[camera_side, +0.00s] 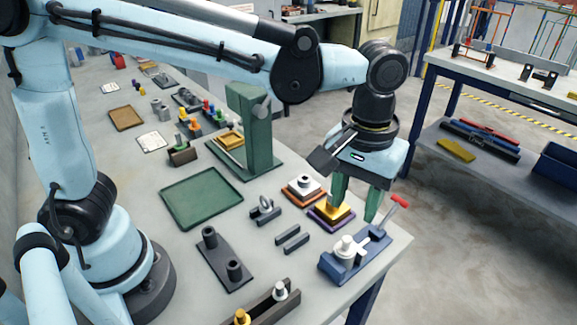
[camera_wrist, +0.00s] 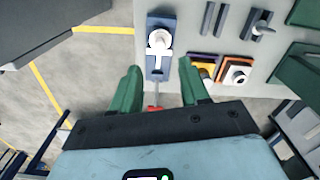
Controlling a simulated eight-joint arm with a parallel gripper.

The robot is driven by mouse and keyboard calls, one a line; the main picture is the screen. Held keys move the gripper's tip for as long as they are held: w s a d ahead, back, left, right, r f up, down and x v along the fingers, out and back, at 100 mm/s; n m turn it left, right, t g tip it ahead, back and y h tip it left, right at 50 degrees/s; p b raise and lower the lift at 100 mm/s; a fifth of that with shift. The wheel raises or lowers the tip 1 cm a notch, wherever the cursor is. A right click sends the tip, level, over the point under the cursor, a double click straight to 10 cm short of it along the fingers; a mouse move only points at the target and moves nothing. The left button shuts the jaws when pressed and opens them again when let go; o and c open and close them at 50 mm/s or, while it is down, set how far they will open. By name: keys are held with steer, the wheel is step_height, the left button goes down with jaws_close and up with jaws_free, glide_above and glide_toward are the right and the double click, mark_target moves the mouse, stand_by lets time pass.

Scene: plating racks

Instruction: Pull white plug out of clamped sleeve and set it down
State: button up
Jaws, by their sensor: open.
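The white plug (camera_side: 346,242) stands upright in the blue clamp (camera_side: 341,268) at the table's front right corner. Its round top (camera_wrist: 159,38) also shows in the wrist view, over the clamp's blue base (camera_wrist: 161,18). The sleeve cannot be clearly told apart from the plug. The clamp's red-tipped lever (camera_side: 399,201) sticks out to the right. My gripper (camera_side: 357,207) points down with green fingers apart and nothing between them. It is above and behind the clamp in the side view, clear of the plug. In the wrist view my gripper (camera_wrist: 159,70) straddles the clamp's lever line, short of the plug.
Stacked square plates with a yellow top (camera_side: 331,211) and an orange-and-white top (camera_side: 303,188) stand close left of my gripper. A green tray (camera_side: 202,198), a green post (camera_side: 252,130) and a dark two-peg rack (camera_side: 224,260) stand further left. The table edge is close right.

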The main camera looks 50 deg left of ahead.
mark_target(348, 238)
step_height(348, 238, down, 8)
steer(key=shift+f, duration=0.25)
stand_by(0.4)
jaws_close()
steer(key=c, duration=0.6)
jaws_free()
steer(key=shift+c, duration=0.2)
jaws_close()
steer(key=shift+r+n, duration=0.15)
steer(key=shift+n, duration=0.7)
steer(key=shift+r+n, duration=0.15)
steer(key=shift+n, duration=0.7)
steer(key=shift+r, duration=0.2)
